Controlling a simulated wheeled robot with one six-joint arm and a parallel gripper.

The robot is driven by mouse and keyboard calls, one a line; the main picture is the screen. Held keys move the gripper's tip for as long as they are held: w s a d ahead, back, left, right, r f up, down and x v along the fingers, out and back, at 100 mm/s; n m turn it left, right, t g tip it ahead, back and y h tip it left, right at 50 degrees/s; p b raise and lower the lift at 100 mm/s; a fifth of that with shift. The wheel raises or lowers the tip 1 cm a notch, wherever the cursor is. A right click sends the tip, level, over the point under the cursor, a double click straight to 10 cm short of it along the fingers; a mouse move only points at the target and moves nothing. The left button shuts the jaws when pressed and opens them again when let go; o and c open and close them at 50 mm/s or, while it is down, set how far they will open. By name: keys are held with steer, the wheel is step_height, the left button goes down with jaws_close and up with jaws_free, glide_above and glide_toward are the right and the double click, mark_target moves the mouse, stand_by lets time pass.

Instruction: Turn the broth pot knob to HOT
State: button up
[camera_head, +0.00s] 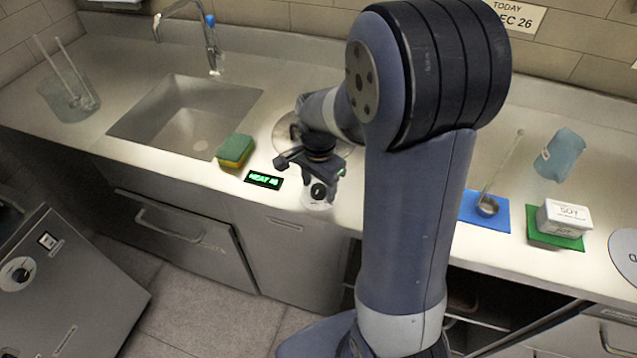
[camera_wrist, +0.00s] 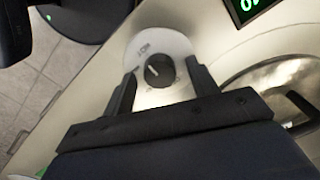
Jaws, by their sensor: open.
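The knob (camera_head: 318,191) is a small black dial with a white pointer mark on a round white plate (camera_head: 316,206) at the counter's front edge. In the wrist view the knob (camera_wrist: 159,71) sits on its pale disc (camera_wrist: 143,44), which bears small lettering I cannot fully read. My gripper (camera_head: 308,178) is open above the knob. In the wrist view its fingers (camera_wrist: 161,88) stand on either side of the knob, apart from it. The broth pot (camera_wrist: 283,85) shows as a round metal lid with a dark handle, partly hidden behind my arm in the head view.
A lit green display (camera_head: 263,179) reading HEAT and a number lies left of the knob. A sponge (camera_head: 235,150) and sink (camera_head: 185,115) are further left. A blue mat (camera_head: 468,207) with a ladle and a white SOY box (camera_head: 564,219) on a green mat are right.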

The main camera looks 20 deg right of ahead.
mark_target(319, 189)
step_height(319, 189, up, 11)
stand_by(0.5)
steer(key=shift+f, duration=0.1)
step_height(319, 189, down, 10)
steer(key=shift+f, duration=0.5)
stand_by(0.5)
